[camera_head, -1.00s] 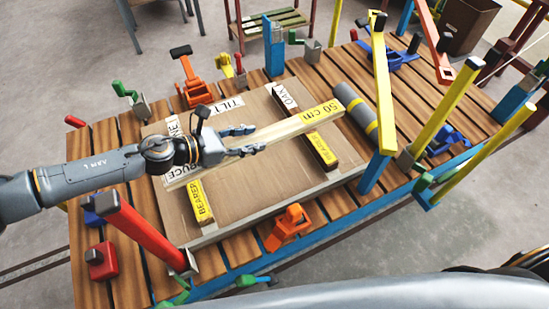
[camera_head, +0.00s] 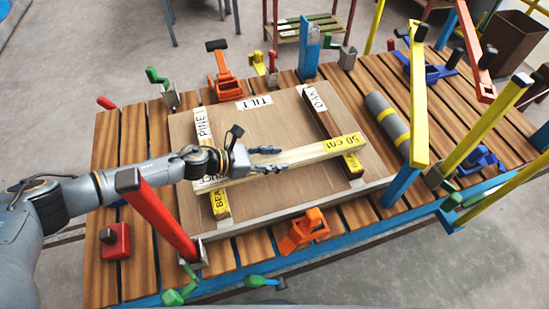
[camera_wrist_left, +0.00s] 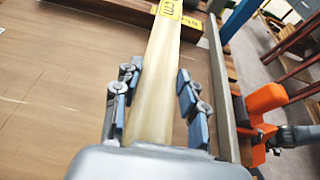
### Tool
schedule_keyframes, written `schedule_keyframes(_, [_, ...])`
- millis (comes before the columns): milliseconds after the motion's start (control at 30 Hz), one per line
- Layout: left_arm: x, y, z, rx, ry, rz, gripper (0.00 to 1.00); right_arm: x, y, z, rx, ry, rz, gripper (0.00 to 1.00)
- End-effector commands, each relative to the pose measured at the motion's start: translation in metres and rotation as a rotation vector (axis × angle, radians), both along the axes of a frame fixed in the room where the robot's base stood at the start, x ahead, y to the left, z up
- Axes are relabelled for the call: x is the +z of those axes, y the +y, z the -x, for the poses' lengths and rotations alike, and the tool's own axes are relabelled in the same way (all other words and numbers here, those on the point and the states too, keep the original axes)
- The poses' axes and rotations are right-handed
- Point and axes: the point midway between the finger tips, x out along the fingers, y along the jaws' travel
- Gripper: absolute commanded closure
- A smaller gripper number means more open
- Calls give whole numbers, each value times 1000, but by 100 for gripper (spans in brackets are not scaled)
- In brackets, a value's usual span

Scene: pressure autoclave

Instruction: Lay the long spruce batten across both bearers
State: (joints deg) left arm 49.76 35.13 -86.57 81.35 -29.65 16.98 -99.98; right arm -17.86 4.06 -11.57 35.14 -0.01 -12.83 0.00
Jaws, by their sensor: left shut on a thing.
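The long spruce batten (camera_head: 310,153), pale with a yellow "50 cm" label at its right end, spans over both bearers in the head view. The left bearer (camera_head: 203,128) carries a "PINE" label, the dark right bearer (camera_head: 325,118) an "OAK" label. The batten's ends reach a little past both; whether it touches them I cannot tell. My left gripper (camera_head: 265,158) is shut on the batten between the bearers, nearer the left one. In the left wrist view the batten (camera_wrist_left: 158,85) runs between the fingers (camera_wrist_left: 157,95). My right gripper is not in view.
The bearers lie on a brown board (camera_head: 262,120) marked "TILT" on a slatted table. A red post (camera_head: 158,215) stands near my left arm. Orange clamps (camera_head: 305,230), a grey roller (camera_head: 387,117) and yellow posts (camera_head: 420,100) surround the board.

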Motion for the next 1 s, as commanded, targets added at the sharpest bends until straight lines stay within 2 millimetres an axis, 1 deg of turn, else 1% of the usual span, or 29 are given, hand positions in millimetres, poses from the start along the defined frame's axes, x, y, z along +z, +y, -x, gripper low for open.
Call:
schedule_keyframes(67, [1, 0, 0, 0, -1, 1, 100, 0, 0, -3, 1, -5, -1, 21])
schedule_keyframes(233, [-4, 0, 0, -1, -2, 0, 100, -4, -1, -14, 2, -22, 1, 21])
schedule_keyframes(267, [-5, 0, 0, -1, -1, -2, 56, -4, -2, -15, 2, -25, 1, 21])
schedule_keyframes(300, [-4, 0, 0, -1, -1, -2, 48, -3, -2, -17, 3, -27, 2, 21])
schedule_keyframes(367, [-4, 0, 0, 0, -1, -1, 36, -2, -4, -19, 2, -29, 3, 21])
schedule_keyframes(667, [-3, 0, 0, 0, -1, -1, 36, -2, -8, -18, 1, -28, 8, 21])
schedule_keyframes(767, [2, 0, 0, 1, -1, -1, 36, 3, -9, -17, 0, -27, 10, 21])
schedule_keyframes(867, [4, 12, 3, 3, 0, -2, 36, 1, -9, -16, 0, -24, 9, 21])
schedule_keyframes(1000, [14, 37, 12, 4, 0, -3, 36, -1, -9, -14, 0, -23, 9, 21])
